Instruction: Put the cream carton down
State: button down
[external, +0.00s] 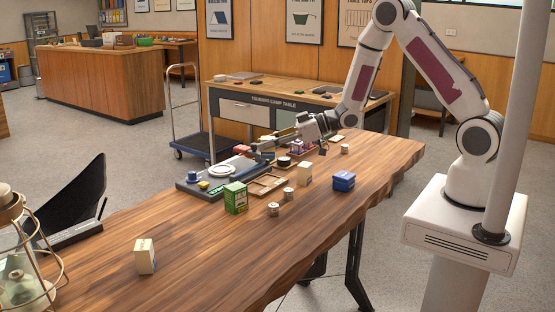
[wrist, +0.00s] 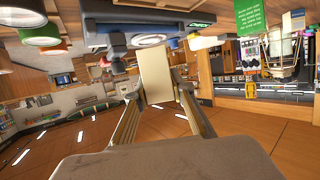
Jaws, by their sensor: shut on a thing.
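A plain cream carton (wrist: 156,72) stands between the two fingers of my gripper (wrist: 158,90) in the wrist view, and the fingers are shut on it. In the external view my gripper (external: 258,147) reaches left, low over the far side of the wooden table. The held carton is too small or hidden to make out there. Another cream carton (external: 304,174) stands on the table in front of my gripper. A further cream carton (external: 145,256) stands alone at the near left.
A grey device with a round plate (external: 222,171), a green box (external: 235,197), a wooden tray (external: 267,185), small tins (external: 273,209) and a blue box (external: 344,181) crowd the middle. A black folded stand (external: 75,205) and a lantern (external: 22,275) are at left. The near-left tabletop has free room.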

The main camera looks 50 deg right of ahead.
jog(key=w+a+n+g+y, duration=0.2)
jog(key=a+n+g+y, duration=0.1)
jog(key=a, duration=2.7)
jog(key=s+a+n+g, duration=0.1)
jog(key=s+a, duration=0.4)
jog(key=a, duration=0.5)
jog(key=s+a+r+n+g+y, duration=0.1)
jog(key=s+a, duration=0.5)
jog(key=a, duration=0.4)
jog(key=s+a+r+n+g, duration=0.1)
jog(key=s+a, duration=0.4)
jog(key=a, duration=0.5)
jog(key=shift+s+a+y, duration=0.25)
jog(key=shift+s+y, duration=0.05)
jog(key=shift+f, duration=3.1)
jog(key=shift+f, duration=0.1)
jog(key=shift+f, duration=1.75)
